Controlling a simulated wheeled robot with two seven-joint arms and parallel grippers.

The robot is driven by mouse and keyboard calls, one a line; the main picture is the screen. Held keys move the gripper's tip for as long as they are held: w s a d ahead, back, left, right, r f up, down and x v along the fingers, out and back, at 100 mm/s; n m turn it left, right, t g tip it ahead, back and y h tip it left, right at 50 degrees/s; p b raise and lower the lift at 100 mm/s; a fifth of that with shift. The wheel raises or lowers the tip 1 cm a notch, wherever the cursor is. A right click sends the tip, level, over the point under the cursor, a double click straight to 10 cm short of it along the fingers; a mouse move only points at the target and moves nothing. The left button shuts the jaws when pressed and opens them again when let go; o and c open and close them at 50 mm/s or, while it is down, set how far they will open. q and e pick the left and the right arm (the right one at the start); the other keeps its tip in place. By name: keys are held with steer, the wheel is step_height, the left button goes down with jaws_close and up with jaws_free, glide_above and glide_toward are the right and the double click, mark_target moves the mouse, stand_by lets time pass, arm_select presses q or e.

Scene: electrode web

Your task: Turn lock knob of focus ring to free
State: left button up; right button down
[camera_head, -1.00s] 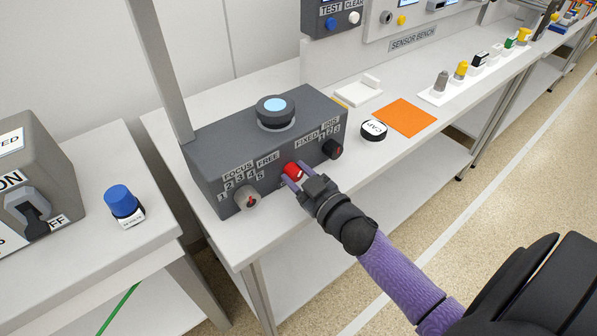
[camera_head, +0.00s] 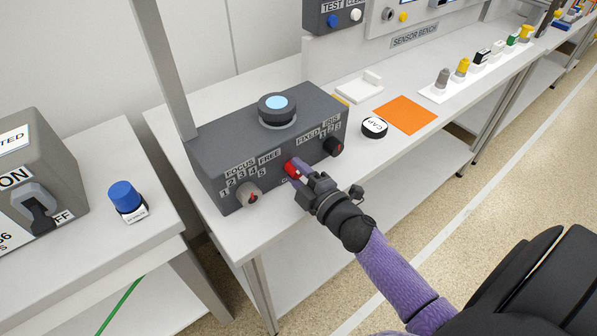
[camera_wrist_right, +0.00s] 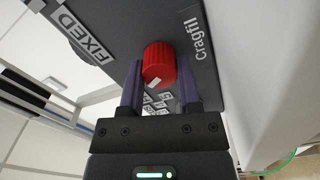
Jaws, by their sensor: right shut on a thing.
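The red lock knob (camera_head: 290,169) is on the front face of the dark grey box (camera_head: 205,160), between the FREE label (camera_head: 269,157) and the FIXED label (camera_head: 307,135). My right gripper (camera_head: 297,172) is shut on the knob, with its purple fingers on either side. In the right wrist view the ribbed red knob (camera_wrist_right: 160,62) sits between the fingers, and a white mark shows on its lower part. The FIXED label (camera_wrist_right: 83,36) is at the upper left there. My left gripper is not in view.
A grey focus knob (camera_head: 248,194) is left of the red knob and a black iris knob (camera_head: 333,147) is right of it. A lens (camera_head: 276,108) tops the box. A CAP disc (camera_head: 374,128) and an orange mat (camera_head: 406,115) lie to the right.

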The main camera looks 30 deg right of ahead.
steer(key=shift+f+n, duration=0.1)
steer(key=shift+n, duration=1.6)
steer(key=shift+c, duration=1.5)
jaws_free()
steer(key=s, duration=1)
steer(key=shift+d, duration=0.4)
